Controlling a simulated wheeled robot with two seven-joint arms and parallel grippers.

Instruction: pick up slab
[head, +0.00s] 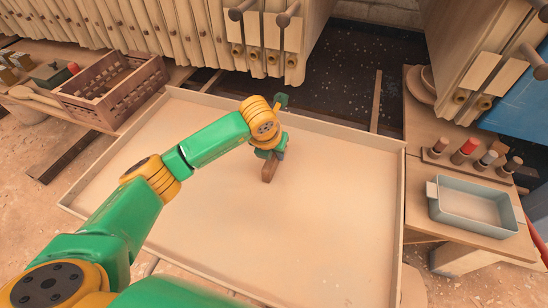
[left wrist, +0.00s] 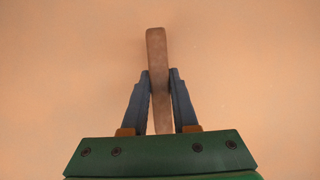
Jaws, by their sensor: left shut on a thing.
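The slab (head: 268,172) is a narrow brown block held below my left gripper (head: 275,156) in the head view. In the left wrist view the slab (left wrist: 157,50) stands between the two dark fingers of the left gripper (left wrist: 160,80), which touch it on both sides. The gripper is shut on it, and the slab sticks out past the fingertips. Both are over the large pale tray (head: 300,240). I cannot tell whether the slab touches the tray floor. My right gripper is not in view.
A wooden slatted crate (head: 112,88) stands at the left on a bench. A blue-grey tray (head: 474,206) and several small capped bottles (head: 465,150) are on the right bench. Filter press plates (head: 150,25) line the back. The pale tray is otherwise bare, with raised rims.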

